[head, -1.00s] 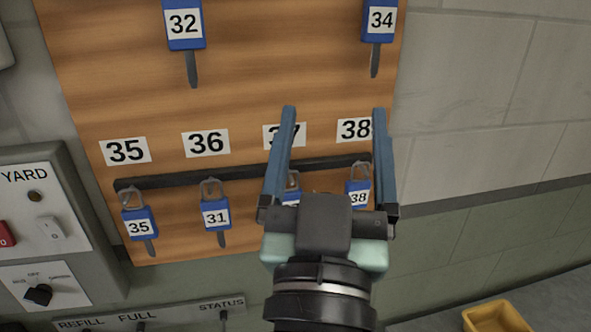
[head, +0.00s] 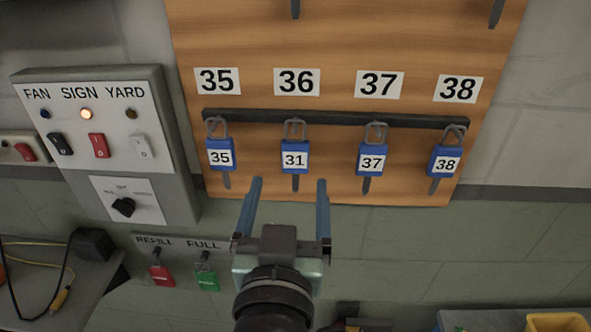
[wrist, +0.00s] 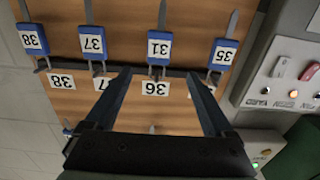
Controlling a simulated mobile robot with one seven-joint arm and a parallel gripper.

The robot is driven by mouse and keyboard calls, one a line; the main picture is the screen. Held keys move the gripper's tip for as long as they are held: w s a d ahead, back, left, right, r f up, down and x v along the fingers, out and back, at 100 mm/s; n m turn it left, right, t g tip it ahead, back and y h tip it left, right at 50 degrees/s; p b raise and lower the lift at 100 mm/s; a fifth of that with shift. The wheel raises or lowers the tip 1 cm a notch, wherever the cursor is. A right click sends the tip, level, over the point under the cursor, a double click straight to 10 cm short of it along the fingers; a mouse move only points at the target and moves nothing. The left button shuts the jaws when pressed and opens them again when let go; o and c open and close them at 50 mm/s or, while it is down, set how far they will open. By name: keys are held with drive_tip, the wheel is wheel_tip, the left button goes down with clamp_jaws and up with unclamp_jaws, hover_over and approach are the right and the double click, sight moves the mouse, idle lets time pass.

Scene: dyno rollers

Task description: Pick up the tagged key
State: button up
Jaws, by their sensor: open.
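Blue-tagged keys hang from a dark rail on the wooden board. In the head view they are tag 35 (head: 220,155) under label 35, tag 31 (head: 295,158) under label 36, tag 37 (head: 371,162) under label 37 and tag 38 (head: 446,162) under label 38. My gripper (head: 289,182) is open and empty, its fingertips apart and appearing just below tag 31. The wrist view is upside down; my gripper (wrist: 158,75) there points toward tag 31 (wrist: 159,49), which shows between and beyond the fingers. No finger clearly touches a key.
A grey switch box (head: 100,140) with FAN, SIGN and YARD switches is left of the board. Below hang a red tag (head: 161,275) and a green tag (head: 207,278) under REFILL and FULL. A yellow bin (head: 556,322) is at lower right. Wall right of the board is clear.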

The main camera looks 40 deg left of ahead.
sight(295, 152)
drive_tip(key=x, duration=0.4)
drive_tip(key=shift+d+r+b, duration=0.1)
drive_tip(key=shift+b, duration=0.25)
drive_tip(key=shift+p+x, duration=0.5)
drive_tip(key=shift+x, duration=0.65)
drive_tip(key=shift+p+x, duration=0.75)
drive_tip(key=shift+x, duration=1.3)
clamp_jaws()
